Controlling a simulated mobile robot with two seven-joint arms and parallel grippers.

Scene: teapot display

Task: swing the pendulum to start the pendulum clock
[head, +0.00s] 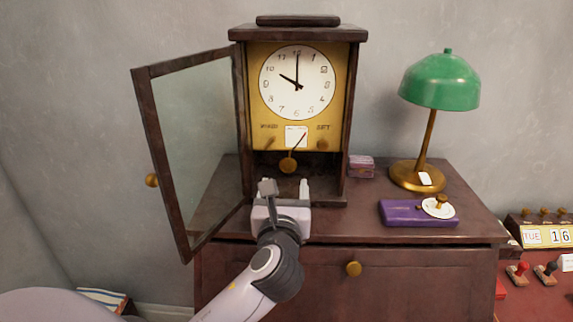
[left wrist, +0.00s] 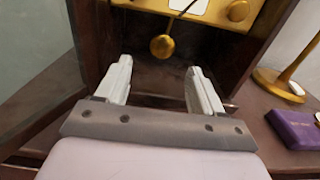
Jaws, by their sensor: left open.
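The pendulum clock (head: 343,118) stands on a brown cabinet with a white dial and a gold front plate. Its glass door (head: 196,135) is swung open to the left. The gold pendulum bob (head: 288,165) hangs below the plate; it also shows in the left wrist view (left wrist: 162,46). My left gripper (head: 285,186) is open and empty at the lower opening of the case, just below the bob in the picture. In the left wrist view its two fingers (left wrist: 158,78) point at the case, with the bob beyond and between them, apart from both. My right gripper is not seen.
A green lamp (head: 441,82), a purple case (head: 400,213) and a small stack of cards (head: 361,167) sit on the cabinet top (head: 465,190) right of the clock. The open door stands close left of my left arm. A calendar block (head: 545,237) and stamps are at far right.

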